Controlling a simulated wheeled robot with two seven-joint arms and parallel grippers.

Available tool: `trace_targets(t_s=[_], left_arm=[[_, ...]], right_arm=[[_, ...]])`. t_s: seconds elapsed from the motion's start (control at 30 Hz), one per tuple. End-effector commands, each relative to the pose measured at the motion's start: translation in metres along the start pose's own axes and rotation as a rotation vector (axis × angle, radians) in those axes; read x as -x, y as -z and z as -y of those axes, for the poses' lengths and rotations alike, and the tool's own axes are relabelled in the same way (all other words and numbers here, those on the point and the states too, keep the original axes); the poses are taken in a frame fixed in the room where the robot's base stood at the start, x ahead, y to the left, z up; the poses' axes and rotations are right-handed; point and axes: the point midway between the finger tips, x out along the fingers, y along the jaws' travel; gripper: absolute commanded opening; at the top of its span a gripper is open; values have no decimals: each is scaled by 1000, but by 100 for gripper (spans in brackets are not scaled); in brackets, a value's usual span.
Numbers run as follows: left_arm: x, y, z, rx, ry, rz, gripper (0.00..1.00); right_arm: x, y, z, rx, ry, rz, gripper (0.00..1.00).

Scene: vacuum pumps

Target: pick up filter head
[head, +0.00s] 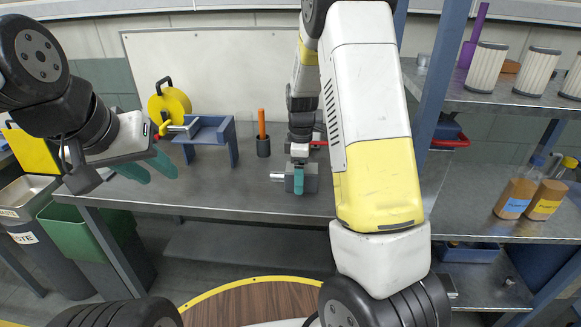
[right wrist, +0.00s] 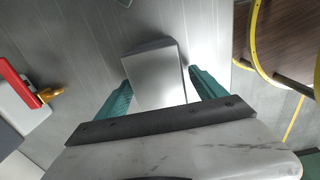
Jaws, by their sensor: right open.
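A grey block-shaped part with a short metal stub on its left side, which looks like the filter head (head: 311,177), lies on the metal workbench near its front edge. My right gripper (head: 299,178) is over it, pointing down, with one teal finger in front of it. In the right wrist view the grey block (right wrist: 158,76) shows between the two teal fingers of the open right gripper (right wrist: 160,88); I cannot tell whether either finger touches it. My left gripper (head: 152,170) is empty at the bench's left end, its teal fingers apart.
The workbench (head: 235,190) also bears a blue stand (head: 208,135), a yellow reel (head: 168,103) and a dark cup (head: 263,147) with an orange-handled tool. Shelves at right hold white filters (head: 487,67) and bottles (head: 517,193). Bins (head: 75,225) stand at left.

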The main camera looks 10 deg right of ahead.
Motion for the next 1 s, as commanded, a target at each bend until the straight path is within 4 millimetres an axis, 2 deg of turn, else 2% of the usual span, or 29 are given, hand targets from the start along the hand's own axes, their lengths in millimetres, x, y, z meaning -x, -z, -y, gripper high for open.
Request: trace_targets(t_s=[0.27,0.63,1.0], left_arm=[[0,0,0,0,0,0,36],[0,0,0,0,0,0,36],[0,0,0,0,0,0,36]], right_arm=[[-3,0,0,0,-1,0,80],[-3,0,0,-1,-1,0,7],[2,0,-1,-1,-3,-2,7]])
